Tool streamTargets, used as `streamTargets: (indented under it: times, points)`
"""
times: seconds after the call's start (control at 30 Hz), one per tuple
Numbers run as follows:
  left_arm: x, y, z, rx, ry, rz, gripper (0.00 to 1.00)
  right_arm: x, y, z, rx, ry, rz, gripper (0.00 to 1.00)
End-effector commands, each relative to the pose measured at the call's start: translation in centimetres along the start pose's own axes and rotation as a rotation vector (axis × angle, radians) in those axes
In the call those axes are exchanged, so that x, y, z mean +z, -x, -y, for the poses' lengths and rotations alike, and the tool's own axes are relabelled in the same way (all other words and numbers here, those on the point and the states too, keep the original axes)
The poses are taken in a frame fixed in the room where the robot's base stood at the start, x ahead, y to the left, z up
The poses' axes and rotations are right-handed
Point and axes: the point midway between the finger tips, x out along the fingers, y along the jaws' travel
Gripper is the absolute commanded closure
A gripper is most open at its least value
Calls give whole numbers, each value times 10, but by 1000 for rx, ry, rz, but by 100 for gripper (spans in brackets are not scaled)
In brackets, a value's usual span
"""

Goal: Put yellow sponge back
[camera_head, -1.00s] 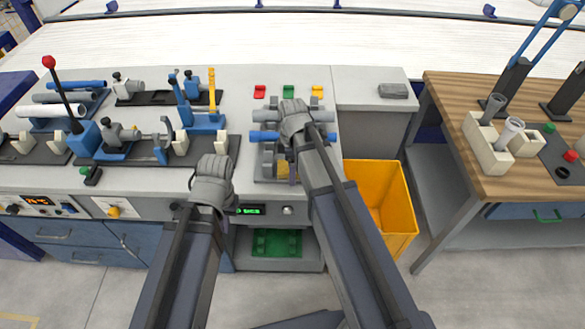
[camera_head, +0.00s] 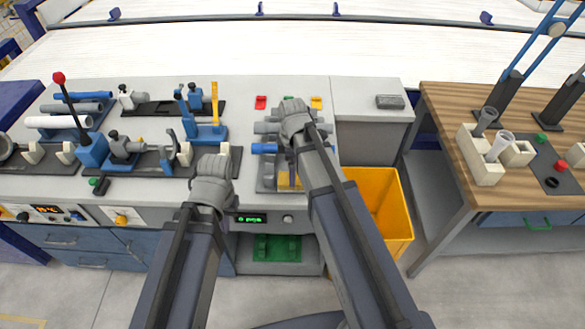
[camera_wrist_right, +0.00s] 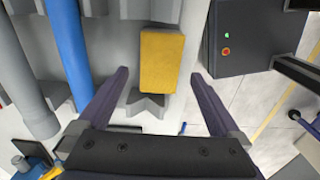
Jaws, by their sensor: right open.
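The yellow sponge (camera_wrist_right: 162,60) is a small block in the right wrist view, lying at a grey notched holder (camera_wrist_right: 150,103). In the head view a small part of it (camera_head: 284,181) shows beside my right arm. My right gripper (camera_wrist_right: 160,74) is open and empty. Its two fingers reach along either side of the sponge, with a gap on both sides; I cannot tell the height between them. My left gripper (camera_head: 212,168) hangs over the bench front, left of the grey pipe rack. Its fingers are hidden behind the wrist.
A blue pipe (camera_head: 263,148) lies in the rack, close left of my right gripper. Clamps and pipes fill the bench's left side. A yellow bin (camera_head: 397,215) stands right of my right arm, and a wooden table (camera_head: 455,120) is farther right. The bench's front right is clear.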

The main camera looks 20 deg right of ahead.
Motion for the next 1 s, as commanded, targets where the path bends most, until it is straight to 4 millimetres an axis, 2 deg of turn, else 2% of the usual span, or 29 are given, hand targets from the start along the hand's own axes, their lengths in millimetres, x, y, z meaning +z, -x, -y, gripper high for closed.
streamTargets:
  times: [0.03, 0.3, 0.43, 0.67, 0.77, 1.0]
  points:
    - [1, 17, 2, 0, 0, 0, 100, 0, 17, 0, 0, 0, 0, 0]
    - [3, 56, 5, 0, 0, 0, 100, 0, 57, 0, 0, 0, 0, 0]
    - [4, 66, 6, 0, 0, 0, 100, 0, 66, 0, 0, 0, 0, 0]
    - [4, 66, 6, 0, 0, 0, 100, -2, 67, 3, 0, -10, 1, 0]
    - [4, 66, 6, 0, 0, 0, 100, -10, 67, 21, -3, -86, 10, 0]
    - [4, 66, 6, 0, 0, 0, 100, -44, 67, 100, 10, -506, 61, 0]
